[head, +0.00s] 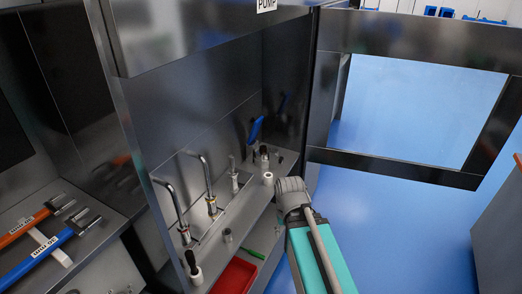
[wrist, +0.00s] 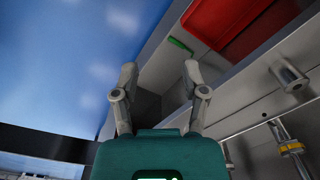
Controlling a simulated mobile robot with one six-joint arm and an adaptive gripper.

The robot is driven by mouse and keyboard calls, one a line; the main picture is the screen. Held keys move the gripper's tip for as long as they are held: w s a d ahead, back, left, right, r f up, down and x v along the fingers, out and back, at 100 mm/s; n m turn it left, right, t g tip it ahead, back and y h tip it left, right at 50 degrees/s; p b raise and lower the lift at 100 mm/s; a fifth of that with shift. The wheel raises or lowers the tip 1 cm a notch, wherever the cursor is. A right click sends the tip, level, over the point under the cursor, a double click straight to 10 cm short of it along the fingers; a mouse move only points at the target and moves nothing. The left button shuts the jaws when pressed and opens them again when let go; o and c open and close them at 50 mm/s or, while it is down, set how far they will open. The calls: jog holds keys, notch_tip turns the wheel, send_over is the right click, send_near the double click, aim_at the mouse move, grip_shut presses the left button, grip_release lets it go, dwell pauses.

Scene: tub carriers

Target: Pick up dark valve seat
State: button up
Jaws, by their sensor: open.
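A small grey, hollow cylinder (head: 227,234) stands on the cabinet's lower shelf in the head view, between the metal taps and the red tray. It also shows at the right of the wrist view (wrist: 291,78). It may be the dark valve seat, but I cannot tell for sure. My gripper (wrist: 160,72) is open, with nothing between its fingers. In the wrist view the cylinder lies to the right of the fingers, well apart from them. In the head view my arm is at the shelf's front edge, right of the cylinder, and the fingers cannot be made out.
A red tray (head: 234,276) and a green stick (head: 255,254) lie near the shelf front. A white cylinder (head: 268,178) and a black-handled tool (head: 193,268) stand on the shelf. An open framed door (head: 400,170) is at the right. Blue floor (head: 400,240) is clear.

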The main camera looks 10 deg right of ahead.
jog(key=o, duration=0.3)
jog(key=shift+w, duration=0.1)
jog(key=shift+o, duration=0.7)
jog(key=shift+w, duration=0.25)
jog(key=n+t+y+b, duration=0.5)
jog(key=t+y, duration=0.1)
jog(key=t, duration=0.6)
send_near(265, 147)
jog(key=v, duration=0.3)
jog(key=shift+s+d+r, duration=0.1)
jog(key=shift+s+d, duration=0.1)
jog(key=shift+s, duration=0.1)
jog(key=b+x, duration=0.3)
jog(key=x, duration=0.5)
jog(key=shift+w+a, duration=0.2)
jog(key=shift+w, duration=0.05)
